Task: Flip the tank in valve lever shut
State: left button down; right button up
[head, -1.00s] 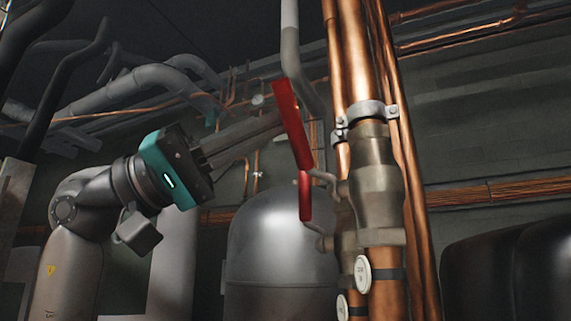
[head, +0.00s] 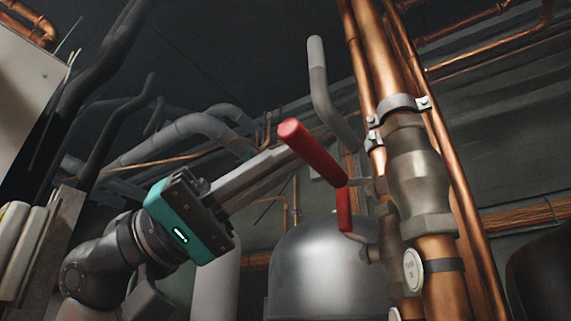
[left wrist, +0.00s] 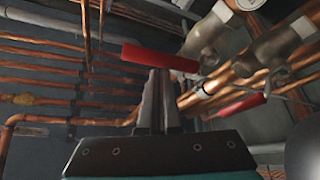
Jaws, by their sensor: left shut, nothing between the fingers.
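Two red valve levers show in the head view. The nearer, larger lever (head: 314,153) joins the brass valve (head: 420,180) on the front copper pipe and slants up-left with its end facing me. A second red lever (head: 344,210) hangs lower behind it. My left gripper (head: 292,152) is shut and empty, its fingertips behind the nearer lever. In the left wrist view the shut fingers (left wrist: 158,76) reach a red lever (left wrist: 160,57) lying across their tips; contact looks likely but is not certain. Another red lever (left wrist: 240,104) is to the right. My right gripper is out of view.
A round white tag (head: 412,268) with unclear lettering is strapped to the front pipe below the valve. A grey tank (head: 325,265) stands behind. A pale vertical pipe (head: 320,85) rises behind the levers. Copper pipes crowd the right side.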

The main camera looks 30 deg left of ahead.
pick_arm(q)
jog(key=shift+d+f, duration=0.15)
jog(key=shift+f, duration=0.25)
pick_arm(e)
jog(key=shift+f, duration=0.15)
pick_arm(q)
jog(key=b+v, duration=0.3)
jog(key=v, duration=1.2)
jog(key=shift+a+r, duration=0.3)
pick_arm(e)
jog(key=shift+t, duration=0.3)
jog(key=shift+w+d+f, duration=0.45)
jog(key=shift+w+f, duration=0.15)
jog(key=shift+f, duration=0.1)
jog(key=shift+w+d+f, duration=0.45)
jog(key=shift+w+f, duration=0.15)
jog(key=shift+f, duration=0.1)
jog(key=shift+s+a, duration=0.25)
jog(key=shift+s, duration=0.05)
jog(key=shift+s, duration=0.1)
